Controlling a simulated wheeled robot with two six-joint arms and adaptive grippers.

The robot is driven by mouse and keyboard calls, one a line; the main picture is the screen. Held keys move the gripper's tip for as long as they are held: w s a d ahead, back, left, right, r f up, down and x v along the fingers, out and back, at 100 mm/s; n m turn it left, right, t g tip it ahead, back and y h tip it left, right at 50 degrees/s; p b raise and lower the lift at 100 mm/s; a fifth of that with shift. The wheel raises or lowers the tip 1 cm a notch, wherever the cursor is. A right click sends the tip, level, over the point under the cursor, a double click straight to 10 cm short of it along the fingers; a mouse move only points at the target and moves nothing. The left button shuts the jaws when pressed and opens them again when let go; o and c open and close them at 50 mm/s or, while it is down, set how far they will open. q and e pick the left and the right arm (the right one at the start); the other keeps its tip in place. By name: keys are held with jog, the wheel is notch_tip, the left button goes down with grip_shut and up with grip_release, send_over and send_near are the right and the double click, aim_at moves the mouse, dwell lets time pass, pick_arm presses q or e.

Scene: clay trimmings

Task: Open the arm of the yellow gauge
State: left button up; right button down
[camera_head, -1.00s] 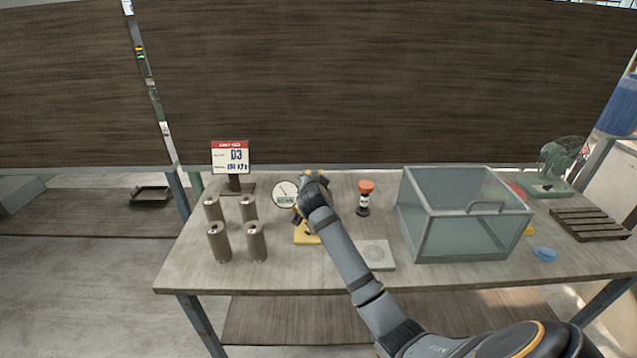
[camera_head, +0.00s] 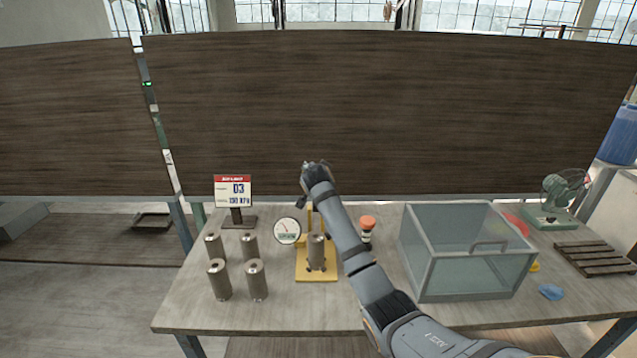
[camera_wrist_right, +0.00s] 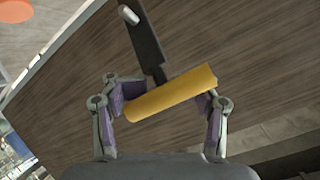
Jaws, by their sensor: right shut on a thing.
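The yellow gauge stands on the table, with its yellow base (camera_head: 314,276) and round white dial (camera_head: 287,231). A grey metal cylinder (camera_head: 317,253) stands upright on the base. My right gripper (camera_head: 316,172) is high above the gauge. In the right wrist view, my right gripper (camera_wrist_right: 165,105) is shut on the yellow handle (camera_wrist_right: 170,93) of the gauge's arm. A dark bar (camera_wrist_right: 145,45) of the arm runs away from the handle. In the head view the handle is mostly hidden by my gripper. My left gripper is not in view.
Several upright metal cylinders (camera_head: 219,280) stand left of the gauge. A D3 sign (camera_head: 234,190) is behind them. A red-topped bottle (camera_head: 367,228) and a clear box (camera_head: 430,279) stand to the right, with a fan (camera_head: 560,190) and dark rack (camera_head: 590,258) further right.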

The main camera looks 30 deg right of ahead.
jog(key=shift+w+r, duration=0.3)
jog(key=shift+w, duration=0.1)
jog(key=c, duration=0.9)
grip_release()
jog(key=shift+w, duration=0.1)
jog(key=o, duration=0.5)
jog(key=shift+w+a+f, duration=0.1)
jog(key=shift+a, duration=0.2)
jog(key=shift+d, duration=0.25)
